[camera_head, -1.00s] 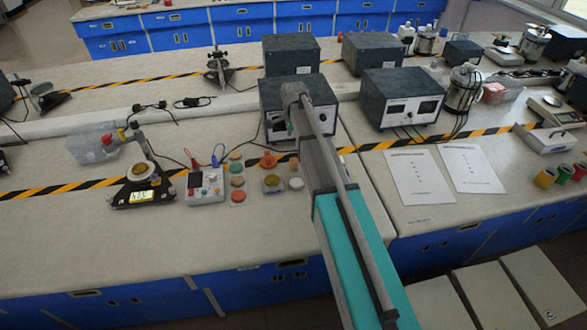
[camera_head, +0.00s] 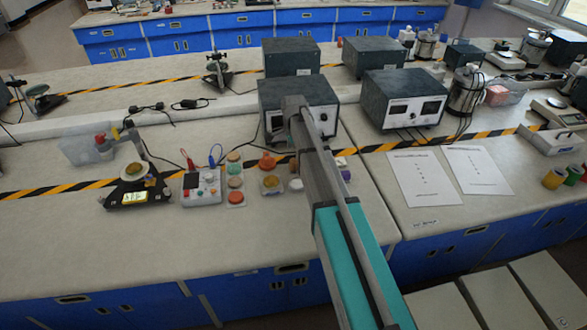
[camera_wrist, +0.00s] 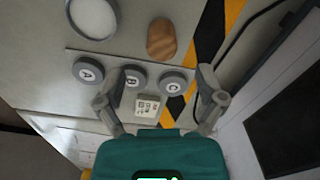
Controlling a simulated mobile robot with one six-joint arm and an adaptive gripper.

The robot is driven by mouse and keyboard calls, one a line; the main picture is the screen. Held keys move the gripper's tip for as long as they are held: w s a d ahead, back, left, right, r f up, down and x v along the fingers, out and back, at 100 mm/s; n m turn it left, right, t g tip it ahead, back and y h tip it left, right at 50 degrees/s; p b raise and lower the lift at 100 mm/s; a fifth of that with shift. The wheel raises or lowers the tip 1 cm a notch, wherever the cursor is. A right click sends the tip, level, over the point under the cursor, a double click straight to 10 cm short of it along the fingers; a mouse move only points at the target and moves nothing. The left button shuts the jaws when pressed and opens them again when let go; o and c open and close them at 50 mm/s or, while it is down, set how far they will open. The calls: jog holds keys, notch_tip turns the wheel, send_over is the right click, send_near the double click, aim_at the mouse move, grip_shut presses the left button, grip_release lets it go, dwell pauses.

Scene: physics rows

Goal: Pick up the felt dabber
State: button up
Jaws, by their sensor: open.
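My gripper (camera_wrist: 166,72) is open and empty in the wrist view, its two fingers spread over the bench. Round grey pieces lettered A (camera_wrist: 88,71), B (camera_wrist: 131,78) and C (camera_wrist: 173,85) lie by it on a pale plate. C is between the fingers; the left fingertip overlaps B. A small white labelled piece (camera_wrist: 148,105) lies nearer the palm. A brown rounded piece (camera_wrist: 161,39) stands beyond C. I cannot tell for certain which piece is the felt dabber. In the head view my arm hides the gripper and the bench under it.
A white round dish (camera_wrist: 94,17) is at the wrist view's upper left. A dark power supply (camera_head: 299,105) stands behind. The bench front left is clear.

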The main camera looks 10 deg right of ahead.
aim_at(294, 160)
dwell(0.3)
jog(key=shift+w+d+f+b, duration=0.1)
jog(key=shift+f+b, duration=1.2)
jog(key=shift+w+d+f+b, duration=0.1)
jog(key=shift+f+b, duration=1.2)
grip_shut()
jog(key=shift+r, duration=0.1)
jog(key=shift+r+p, duration=1.2)
jog(key=shift+p, duration=0.1)
jog(key=s+r+p, duration=1)
jog(key=s, duration=0.4)
jog(key=shift+r, duration=0.2)
